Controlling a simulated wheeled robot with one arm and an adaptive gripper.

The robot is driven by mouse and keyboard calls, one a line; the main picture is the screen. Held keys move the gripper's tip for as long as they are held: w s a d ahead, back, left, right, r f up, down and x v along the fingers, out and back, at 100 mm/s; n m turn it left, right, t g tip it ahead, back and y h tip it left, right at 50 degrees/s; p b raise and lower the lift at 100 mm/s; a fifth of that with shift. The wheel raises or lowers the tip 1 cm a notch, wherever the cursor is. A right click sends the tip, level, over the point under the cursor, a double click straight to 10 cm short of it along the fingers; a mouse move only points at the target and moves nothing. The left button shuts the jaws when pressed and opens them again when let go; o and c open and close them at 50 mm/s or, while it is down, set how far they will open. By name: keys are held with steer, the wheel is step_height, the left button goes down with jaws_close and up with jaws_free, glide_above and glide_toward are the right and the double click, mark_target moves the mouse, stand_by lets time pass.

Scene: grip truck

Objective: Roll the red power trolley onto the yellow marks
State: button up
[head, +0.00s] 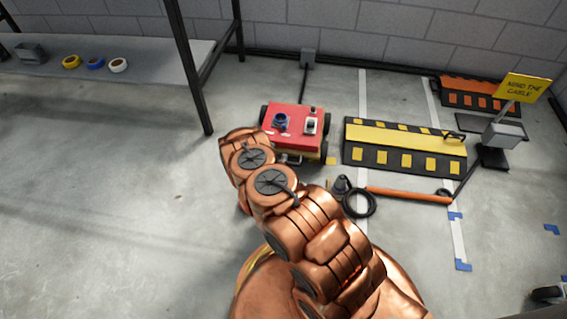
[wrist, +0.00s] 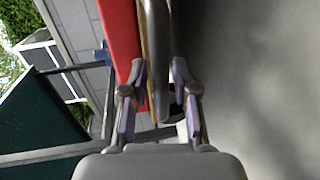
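The red power trolley (head: 284,139) stands on dark wheels on the floor, with a blue item and a grey-white item on top. My gripper is at its near side in the head view, mostly hidden by my arm. In the wrist view my gripper (wrist: 159,78) has its fingers apart, with a grey bar (wrist: 155,45) between them, and a gap shows beside the right finger. The trolley's red side (wrist: 121,40) runs along the left finger. A small yellow mark (head: 331,160) lies on the floor just right of the trolley; other yellow marks are not clearly visible.
A yellow-and-black cable ramp (head: 400,139) lies right of the trolley, with an orange ramp (head: 478,84) behind it. A shelf (head: 120,55) stands left. The left floor is clear.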

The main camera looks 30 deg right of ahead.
steer(key=shift+o, duration=0.6)
steer(key=shift+a, duration=0.15)
steer(key=v, duration=0.7)
steer(key=shift+s, duration=0.15)
steer(key=shift+a, duration=0.1)
